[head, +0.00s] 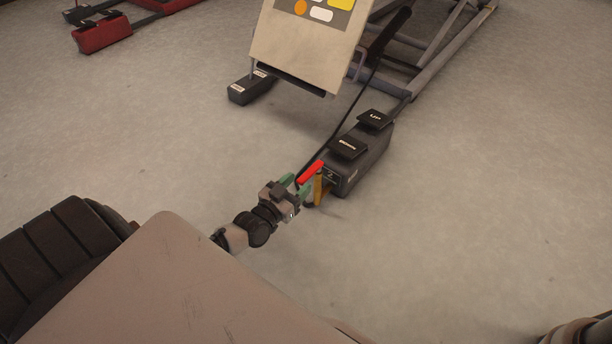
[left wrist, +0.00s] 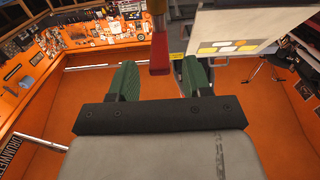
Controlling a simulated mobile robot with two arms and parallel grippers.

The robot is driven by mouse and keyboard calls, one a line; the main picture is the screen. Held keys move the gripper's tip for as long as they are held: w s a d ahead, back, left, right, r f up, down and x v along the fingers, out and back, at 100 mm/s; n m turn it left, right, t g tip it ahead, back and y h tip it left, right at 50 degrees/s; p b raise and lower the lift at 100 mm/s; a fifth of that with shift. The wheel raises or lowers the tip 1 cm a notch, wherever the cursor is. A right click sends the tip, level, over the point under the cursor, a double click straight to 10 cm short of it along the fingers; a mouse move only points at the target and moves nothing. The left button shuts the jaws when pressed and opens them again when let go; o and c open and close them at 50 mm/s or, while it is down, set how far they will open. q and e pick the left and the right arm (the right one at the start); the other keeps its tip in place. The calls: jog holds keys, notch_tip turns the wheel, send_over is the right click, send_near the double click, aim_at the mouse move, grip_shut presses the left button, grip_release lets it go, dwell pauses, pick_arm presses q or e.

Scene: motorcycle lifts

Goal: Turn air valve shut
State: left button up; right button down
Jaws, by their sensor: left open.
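The air valve has a red lever handle (head: 311,172) and a brass-coloured body (head: 318,188) at the near end of a black pedal box (head: 362,158). My left gripper (head: 297,185) is open, with its green fingers right beside the valve. In the left wrist view, the red handle (left wrist: 160,55) shows in the gap between the two green fingers of the left gripper (left wrist: 158,76), apart from both in the picture. I cannot tell how deep the handle sits between them. My right gripper is not in view.
The pedal box has two black pedals, one marked UP (head: 374,119). A smaller black box (head: 251,88) lies left of the panel. The floor to the right is clear.

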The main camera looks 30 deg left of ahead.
aim_at(310, 176)
pick_arm(q)
jog(key=shift+w+d+b, duration=0.15)
jog(key=shift+w+b, duration=0.55)
jog(key=shift+w, duration=1.2)
grip_shut()
